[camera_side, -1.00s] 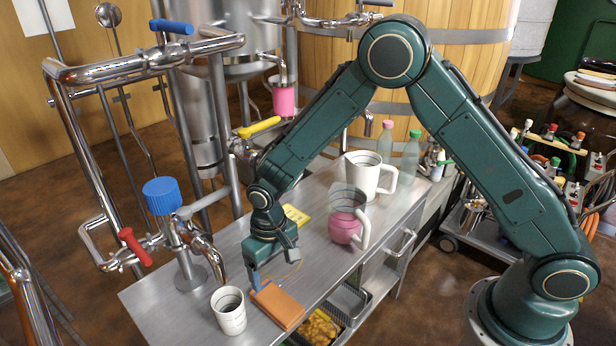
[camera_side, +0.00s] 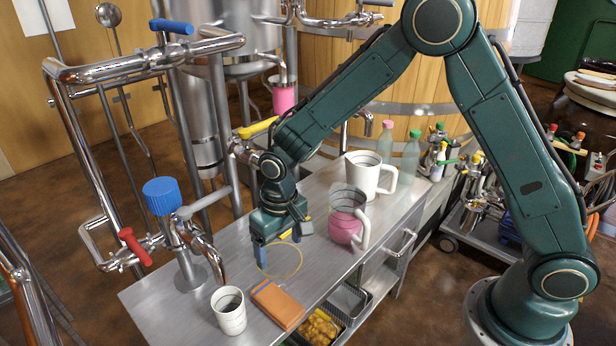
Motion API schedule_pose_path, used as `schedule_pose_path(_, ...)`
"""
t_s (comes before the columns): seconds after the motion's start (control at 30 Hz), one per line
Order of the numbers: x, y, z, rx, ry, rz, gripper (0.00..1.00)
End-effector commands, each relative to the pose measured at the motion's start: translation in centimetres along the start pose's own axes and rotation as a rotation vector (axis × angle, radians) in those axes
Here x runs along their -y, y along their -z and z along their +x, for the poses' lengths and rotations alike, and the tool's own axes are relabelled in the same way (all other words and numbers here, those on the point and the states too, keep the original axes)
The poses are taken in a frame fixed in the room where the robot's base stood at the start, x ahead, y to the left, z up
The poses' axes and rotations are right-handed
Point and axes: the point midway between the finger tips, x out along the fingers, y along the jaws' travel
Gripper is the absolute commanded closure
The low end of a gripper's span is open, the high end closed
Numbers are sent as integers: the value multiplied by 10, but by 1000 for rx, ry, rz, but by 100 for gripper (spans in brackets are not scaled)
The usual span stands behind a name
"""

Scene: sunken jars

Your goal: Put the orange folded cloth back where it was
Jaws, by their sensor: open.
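The orange folded cloth (camera_side: 278,305) lies flat on the metal table, near its front edge and to the right of a white cup. My gripper (camera_side: 280,256) is open and empty. It hangs above the table, up and behind the cloth in the picture, apart from it. A thin yellow loop (camera_side: 284,277) shows just below the gripper, between it and the cloth.
The white cup (camera_side: 229,311) stands just left of the cloth. A pink-filled jar (camera_side: 346,222), a white mug (camera_side: 369,176) and bottles stand farther back. Pipes with a blue-capped valve (camera_side: 162,197) rise on the left. The metal table (camera_side: 190,320) is bare at front left.

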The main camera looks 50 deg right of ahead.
Motion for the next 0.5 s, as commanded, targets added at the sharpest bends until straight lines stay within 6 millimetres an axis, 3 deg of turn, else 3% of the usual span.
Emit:
schedule_pose_path(0.2,-23,-10,-62,-62,15,3,19)
schedule_pose_path(0.5,-55,-42,-133,-142,25,2,19)
